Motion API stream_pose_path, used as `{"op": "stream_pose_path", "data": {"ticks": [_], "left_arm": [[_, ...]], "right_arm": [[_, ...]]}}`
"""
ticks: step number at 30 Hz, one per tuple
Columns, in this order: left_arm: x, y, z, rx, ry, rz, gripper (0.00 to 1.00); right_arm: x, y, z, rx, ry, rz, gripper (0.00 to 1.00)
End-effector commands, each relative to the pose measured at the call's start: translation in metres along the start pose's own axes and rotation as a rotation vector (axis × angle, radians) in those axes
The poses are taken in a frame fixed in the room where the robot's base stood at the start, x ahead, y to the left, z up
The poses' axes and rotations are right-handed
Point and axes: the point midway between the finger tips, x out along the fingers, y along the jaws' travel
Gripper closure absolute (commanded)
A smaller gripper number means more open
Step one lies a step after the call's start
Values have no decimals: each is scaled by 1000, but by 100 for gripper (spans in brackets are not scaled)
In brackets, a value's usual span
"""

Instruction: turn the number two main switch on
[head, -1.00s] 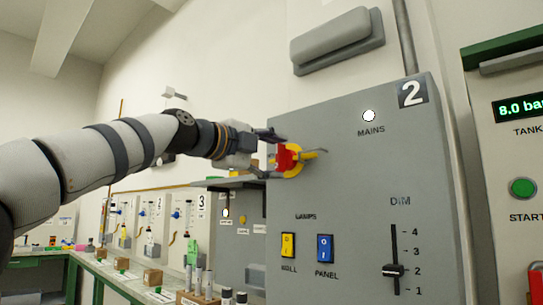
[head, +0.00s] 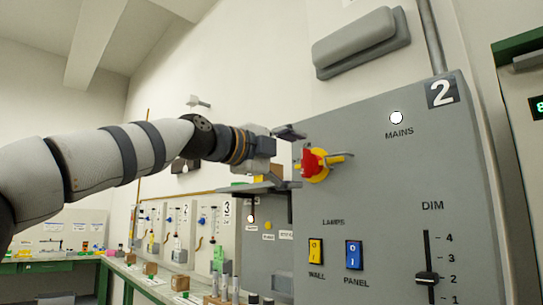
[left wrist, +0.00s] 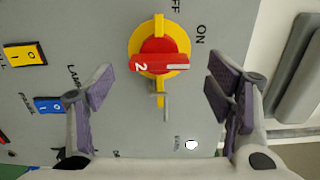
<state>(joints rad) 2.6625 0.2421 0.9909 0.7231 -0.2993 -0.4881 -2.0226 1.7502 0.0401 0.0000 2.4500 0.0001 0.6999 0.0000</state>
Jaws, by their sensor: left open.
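The number two main switch is a red knob (head: 310,163) on a yellow round plate, on the front of a grey panel (head: 375,195) marked 2. In the left wrist view the knob (left wrist: 152,58) bears a 2, and its white line points to the picture's right, nearer the ON lettering than the OFF lettering. The white MAINS lamp (head: 396,118) looks bright. My left gripper (head: 284,160) is open and empty, just left of the knob and apart from it. In the wrist view its fingers stand wide on either side below the knob. My right gripper is not in view.
A grey pin (left wrist: 166,106) sticks out beside the knob. Yellow and blue lamp switches (head: 354,254) and a DIM slider (head: 427,278) are lower on the panel. A grey wall fitting (head: 360,42) is above. A bench with wooden blocks (head: 180,283) runs along the left.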

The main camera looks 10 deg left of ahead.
Motion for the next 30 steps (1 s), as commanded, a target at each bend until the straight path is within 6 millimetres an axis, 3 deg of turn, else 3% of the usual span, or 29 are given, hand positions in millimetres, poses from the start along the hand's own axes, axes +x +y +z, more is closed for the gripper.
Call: {"op": "stream_pose_path", "data": {"ticks": [9, 12, 18, 28, 30], "left_arm": [[-76, 0, 0, -1, 1, -5, 27], [-92, -1, 0, 0, 0, -5, 27], [-102, 1, 0, 0, 1, -3, 27], [-101, 1, -1, 0, 1, -2, 27], [-96, 9, -1, -15, 2, 11, 27]], "right_arm": [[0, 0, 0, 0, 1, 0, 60], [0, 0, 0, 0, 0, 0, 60], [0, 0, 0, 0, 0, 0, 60], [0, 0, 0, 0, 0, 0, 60], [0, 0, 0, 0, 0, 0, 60]]}}
